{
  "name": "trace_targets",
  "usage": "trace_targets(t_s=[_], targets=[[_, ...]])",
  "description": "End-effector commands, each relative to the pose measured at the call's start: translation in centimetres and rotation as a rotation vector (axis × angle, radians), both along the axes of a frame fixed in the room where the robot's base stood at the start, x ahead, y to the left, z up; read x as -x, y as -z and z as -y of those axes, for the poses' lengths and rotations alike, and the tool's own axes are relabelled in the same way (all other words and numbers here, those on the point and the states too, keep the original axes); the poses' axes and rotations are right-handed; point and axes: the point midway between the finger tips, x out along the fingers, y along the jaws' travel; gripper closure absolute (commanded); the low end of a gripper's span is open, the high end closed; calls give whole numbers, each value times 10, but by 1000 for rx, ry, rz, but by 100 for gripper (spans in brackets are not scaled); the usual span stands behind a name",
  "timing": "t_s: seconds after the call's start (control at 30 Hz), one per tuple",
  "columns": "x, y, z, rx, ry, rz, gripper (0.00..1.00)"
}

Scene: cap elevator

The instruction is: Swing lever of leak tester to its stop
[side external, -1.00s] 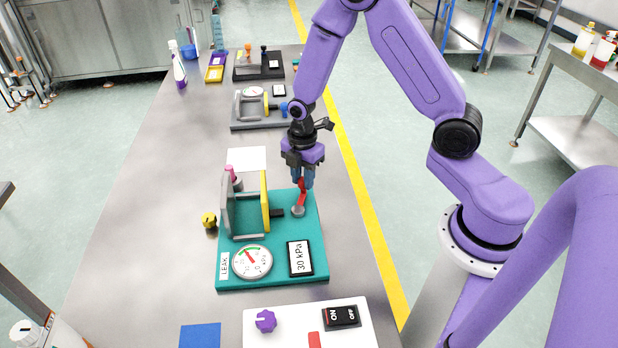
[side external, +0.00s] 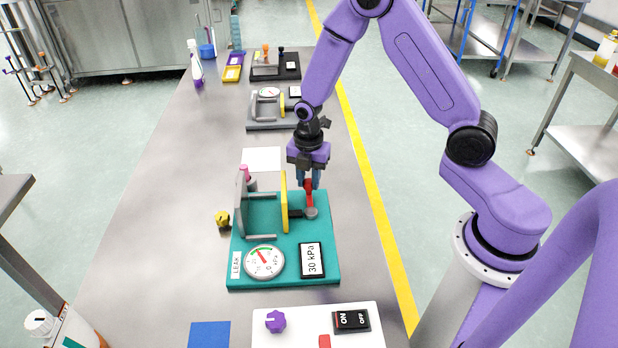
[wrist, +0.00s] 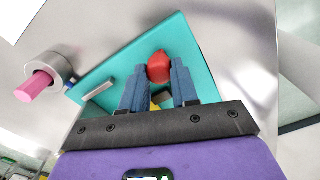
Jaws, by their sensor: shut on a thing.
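The leak tester is a teal base (side external: 290,283) with a round gauge (side external: 264,261), a "30 kPa" plate (side external: 312,260), a grey upright plate (side external: 241,212) and a yellow upright plate (side external: 285,203). Its red lever (side external: 309,199) rises from a round grey pivot (side external: 311,213) right of the yellow plate. My gripper (side external: 309,181) points down over the tester and is shut on the lever's upper end. In the wrist view the rounded red lever end (wrist: 159,67) sits between the blue fingertips (wrist: 159,75). The fingers hide part of the lever.
A pink-topped grey cylinder (side external: 247,178) stands behind the grey plate, and a yellow knob (side external: 222,220) lies to the left. A white panel with an ON/OFF switch (side external: 351,320) is in front. Other fixtures stand farther back. The table's left side is mostly clear.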

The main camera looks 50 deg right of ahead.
Motion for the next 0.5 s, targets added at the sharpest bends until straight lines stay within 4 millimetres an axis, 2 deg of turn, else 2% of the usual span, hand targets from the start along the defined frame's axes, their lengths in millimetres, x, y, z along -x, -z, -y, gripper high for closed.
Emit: trace_targets(t_s=[0.13,0.17,0.2,0.23,0.5], targets=[[-2,-1,-1,0,-6,5,100],[-2,-1,-1,0,-7,5,61],[-2,-1,-1,0,-6,5,48],[-1,-1,-1,0,-6,5,45],[-1,-1,-1,0,-3,3,45]])
